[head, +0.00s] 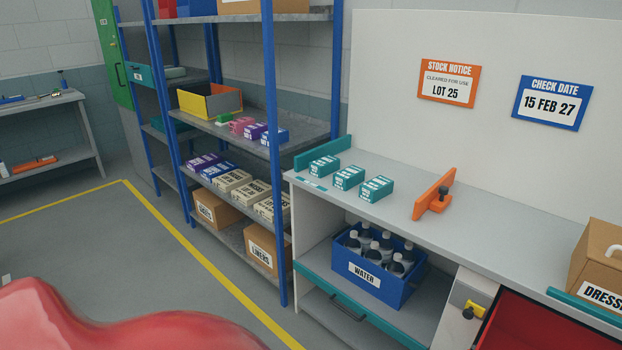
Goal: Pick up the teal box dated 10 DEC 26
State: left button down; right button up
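Three teal boxes stand in a slanted row on the left part of the grey counter: a left one (324,166), a middle one (348,178) and a right one (376,189). Each carries white print on its faces, but the dates are too small to read, so I cannot tell which is dated 10 DEC 26. The boxes stand apart from one another with nothing on them. Neither of my grippers is in the head view.
An orange stop with a black knob (434,197) stands on the counter right of the boxes. A cardboard box (600,258) sits farther right. A blue WATER crate (372,278) is below. Blue-posted shelving (272,150) stands left of the counter. A smooth red shape fills the lower left.

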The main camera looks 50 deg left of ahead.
aim_at(346, 179)
jog(key=u, duration=1.4)
jog(key=i+j, duration=0.3)
jog(key=i, duration=0.05)
